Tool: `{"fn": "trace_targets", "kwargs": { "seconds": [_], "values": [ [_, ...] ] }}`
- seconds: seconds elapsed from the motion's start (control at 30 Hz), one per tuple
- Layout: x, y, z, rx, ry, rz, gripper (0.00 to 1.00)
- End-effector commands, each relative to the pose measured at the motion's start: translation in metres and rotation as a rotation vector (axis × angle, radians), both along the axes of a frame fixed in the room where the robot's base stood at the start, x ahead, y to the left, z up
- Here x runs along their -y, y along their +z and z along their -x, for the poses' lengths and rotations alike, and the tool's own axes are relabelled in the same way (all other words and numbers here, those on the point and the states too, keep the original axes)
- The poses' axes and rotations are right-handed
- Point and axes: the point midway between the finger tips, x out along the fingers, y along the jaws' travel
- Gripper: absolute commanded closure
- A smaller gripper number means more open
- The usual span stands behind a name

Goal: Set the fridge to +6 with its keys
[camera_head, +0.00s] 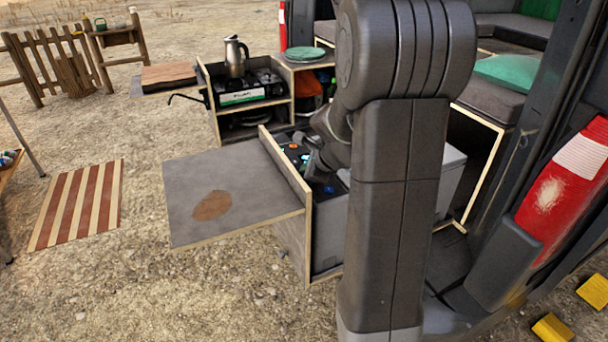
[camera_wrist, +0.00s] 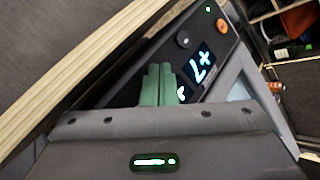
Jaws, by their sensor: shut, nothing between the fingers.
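The fridge (camera_head: 329,232) is a grey box in the pull-out drawer, partly hidden behind my arm. Its dark control panel (camera_wrist: 215,45) shows in the wrist view. The lit display (camera_wrist: 201,66) appears upside down and seems to read +7. A round dark key (camera_wrist: 184,40) and an orange key (camera_wrist: 222,22) lie beyond the display. A small lit mark (camera_wrist: 181,93) is partly hidden beside my fingers. My gripper (camera_wrist: 159,72) has green fingers, shut and empty, with their tips over the panel just beside the display. I cannot tell whether they touch it.
A wooden drawer wall (camera_wrist: 75,70) runs close beside my gripper. A grey fold-out shelf (camera_head: 215,190) lies left of the drawer. Behind stand a stove (camera_head: 243,92) with a metal jug (camera_head: 235,57) and a green plate (camera_head: 304,53). The van's side is at right.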

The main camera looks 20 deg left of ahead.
Motion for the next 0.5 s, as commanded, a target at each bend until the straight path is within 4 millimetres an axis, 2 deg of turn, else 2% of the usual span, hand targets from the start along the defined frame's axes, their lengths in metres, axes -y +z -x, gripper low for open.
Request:
{"fn": "trace_targets", "kwargs": {
  "seconds": [0.17,0.5],
  "values": [
    [0.0,0.012,0.0,0.0,0.0,0.0,1.0],
    [-0.0001,0.0121,-0.0001,0.0,0.0,0.0,1.0]
  ]
}}
